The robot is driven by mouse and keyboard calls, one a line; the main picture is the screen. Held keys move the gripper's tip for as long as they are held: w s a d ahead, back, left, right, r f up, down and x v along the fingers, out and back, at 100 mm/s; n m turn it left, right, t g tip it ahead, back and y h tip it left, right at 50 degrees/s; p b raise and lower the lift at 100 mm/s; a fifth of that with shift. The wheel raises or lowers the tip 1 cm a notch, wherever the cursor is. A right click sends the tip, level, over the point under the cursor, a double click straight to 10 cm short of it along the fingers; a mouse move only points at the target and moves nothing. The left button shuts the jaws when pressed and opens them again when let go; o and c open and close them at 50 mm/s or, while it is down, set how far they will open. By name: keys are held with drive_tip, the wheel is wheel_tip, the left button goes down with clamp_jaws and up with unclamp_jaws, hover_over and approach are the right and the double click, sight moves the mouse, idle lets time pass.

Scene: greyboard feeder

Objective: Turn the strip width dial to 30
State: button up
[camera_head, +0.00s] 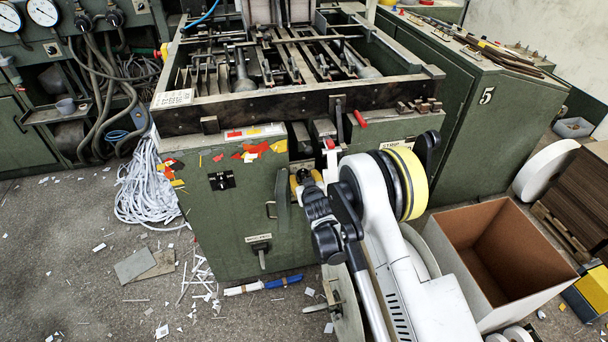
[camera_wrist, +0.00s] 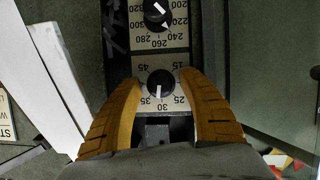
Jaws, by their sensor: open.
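In the wrist view a black round dial (camera_wrist: 160,85) sits on a pale plate with numbers from 15 to 45, which fit a strip width scale. Its white pointer mark points down, close to the 30. My gripper (camera_wrist: 161,78) is open, with one yellow finger on each side of this dial. I cannot tell whether the fingers touch the knob. In the head view my gripper (camera_head: 305,183) is at the front of the green machine (camera_head: 235,215), and the dial is hidden there.
A white label (camera_wrist: 6,125) beginning "ST" shows at the left edge. An open cardboard box (camera_head: 500,260) stands right of my arm. Paper scraps litter the floor.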

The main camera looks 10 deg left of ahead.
drive_tip(key=shift+s, duration=0.1)
clamp_jaws()
drive_tip(key=shift+n+h, duration=0.4)
drive_tip(key=shift+n, duration=0.1)
unclamp_jaws()
wheel_tip(320, 180, up, 10)
drive_tip(key=shift+r, duration=0.1)
idle(0.3)
